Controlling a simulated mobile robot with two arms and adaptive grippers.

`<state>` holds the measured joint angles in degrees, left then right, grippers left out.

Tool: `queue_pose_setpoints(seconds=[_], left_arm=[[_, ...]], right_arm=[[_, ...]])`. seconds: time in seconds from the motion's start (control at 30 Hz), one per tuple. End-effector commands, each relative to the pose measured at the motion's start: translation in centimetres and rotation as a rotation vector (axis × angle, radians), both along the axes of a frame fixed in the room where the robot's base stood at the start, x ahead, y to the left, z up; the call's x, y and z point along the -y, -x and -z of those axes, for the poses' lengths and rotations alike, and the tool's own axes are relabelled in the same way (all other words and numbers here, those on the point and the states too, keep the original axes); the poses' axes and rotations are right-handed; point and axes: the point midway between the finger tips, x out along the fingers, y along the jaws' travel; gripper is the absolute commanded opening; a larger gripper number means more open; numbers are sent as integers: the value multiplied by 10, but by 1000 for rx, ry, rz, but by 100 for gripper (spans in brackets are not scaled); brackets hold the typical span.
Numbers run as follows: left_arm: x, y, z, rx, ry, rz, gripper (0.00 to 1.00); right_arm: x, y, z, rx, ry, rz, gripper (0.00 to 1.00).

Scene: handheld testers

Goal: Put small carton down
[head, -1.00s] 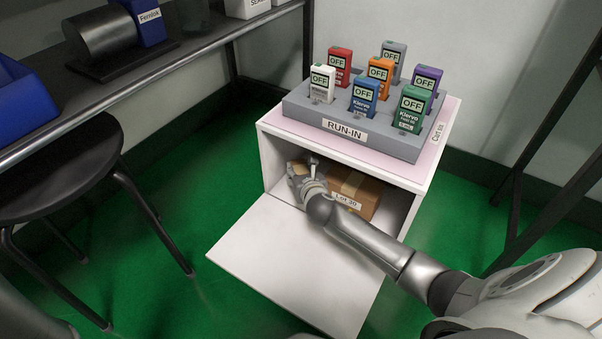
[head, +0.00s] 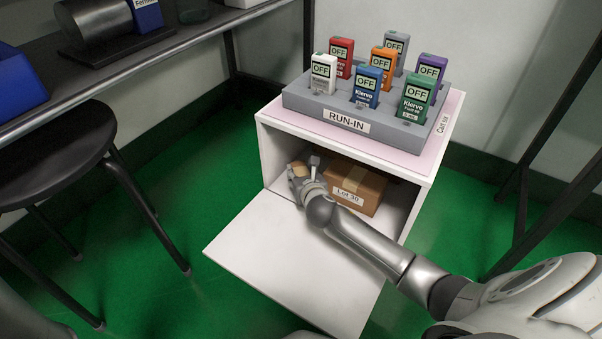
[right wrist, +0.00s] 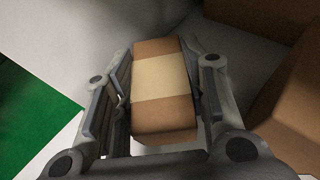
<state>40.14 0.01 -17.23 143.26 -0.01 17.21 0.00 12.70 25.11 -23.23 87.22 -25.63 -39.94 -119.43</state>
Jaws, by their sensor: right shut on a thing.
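The small carton (right wrist: 163,88) is brown with a pale tape band. In the right wrist view it sits between the two fingers of my right gripper (right wrist: 160,100), which is shut on it. In the head view my right gripper (head: 303,172) reaches inside the left part of the white cabinet (head: 415,205). Only a little of the small carton (head: 298,167) shows there, the rest hidden by the gripper. I cannot tell whether its underside touches the cabinet floor. My left gripper is not in view.
A larger carton labelled Lot 30 (head: 357,186) stands to the right inside the cabinet. The cabinet's door (head: 290,260) lies folded down in front. On top, a grey RUN-IN rack (head: 400,135) holds several testers showing OFF. A black stool (head: 60,150) stands at left.

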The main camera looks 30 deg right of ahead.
Motion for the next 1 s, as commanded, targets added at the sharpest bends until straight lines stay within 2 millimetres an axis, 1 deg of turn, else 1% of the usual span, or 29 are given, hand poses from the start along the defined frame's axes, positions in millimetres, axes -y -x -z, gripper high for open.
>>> queue_pose_setpoints(seconds=[0.5,0.53,0.7,1.0], left_arm=[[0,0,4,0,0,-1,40],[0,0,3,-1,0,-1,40],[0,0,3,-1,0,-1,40],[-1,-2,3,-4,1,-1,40]], right_arm=[[0,-1,10,3,0,-1,4],[0,-1,9,3,0,-1,42],[0,0,9,2,0,-1,64],[0,0,11,-1,0,0,65]])
